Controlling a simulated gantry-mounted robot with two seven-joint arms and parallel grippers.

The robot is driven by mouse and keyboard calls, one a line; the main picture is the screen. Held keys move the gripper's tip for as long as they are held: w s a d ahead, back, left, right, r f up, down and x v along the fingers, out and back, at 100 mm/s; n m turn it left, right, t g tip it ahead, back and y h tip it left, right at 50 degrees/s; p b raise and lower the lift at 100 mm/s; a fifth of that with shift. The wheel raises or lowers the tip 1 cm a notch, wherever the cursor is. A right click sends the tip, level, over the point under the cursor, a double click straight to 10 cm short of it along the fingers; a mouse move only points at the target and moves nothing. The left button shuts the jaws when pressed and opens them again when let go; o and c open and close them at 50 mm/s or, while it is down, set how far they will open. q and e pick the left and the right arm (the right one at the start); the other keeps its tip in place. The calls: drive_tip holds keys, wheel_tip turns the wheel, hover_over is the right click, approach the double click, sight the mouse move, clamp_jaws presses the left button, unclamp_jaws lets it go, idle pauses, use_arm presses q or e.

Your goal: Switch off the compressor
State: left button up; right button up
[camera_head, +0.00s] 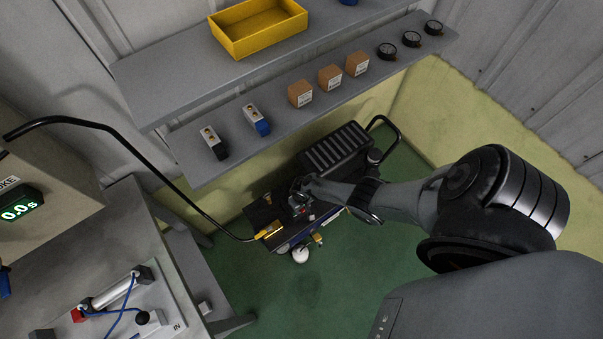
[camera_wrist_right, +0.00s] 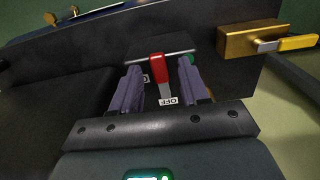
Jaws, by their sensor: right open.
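The compressor (camera_head: 335,148) stands on the green floor below the shelves, dark with a ribbed top. A red switch lever (camera_wrist_right: 157,69) shows on its dark panel in the right wrist view, with its lower end by a white OFF label (camera_wrist_right: 168,101). A second label at the lever's left is partly hidden. My right gripper (camera_wrist_right: 159,72) is open, with one finger on each side of the lever; I cannot tell if either touches it. In the head view this gripper (camera_head: 300,198) is small over the compressor's front. My left gripper is not in view.
A brass valve with a yellow handle (camera_wrist_right: 298,43) sits right of the switch. A black hose (camera_head: 150,165) curves to the compressor. Two grey shelves (camera_head: 190,90) hold a yellow bin (camera_head: 258,28), boxes and gauges. A workbench (camera_head: 130,220) stands left; green floor is open in front.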

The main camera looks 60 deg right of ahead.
wheel_tip(320, 180, up, 11)
drive_tip(key=p, duration=0.7)
drive_tip(key=shift+f, duration=0.15)
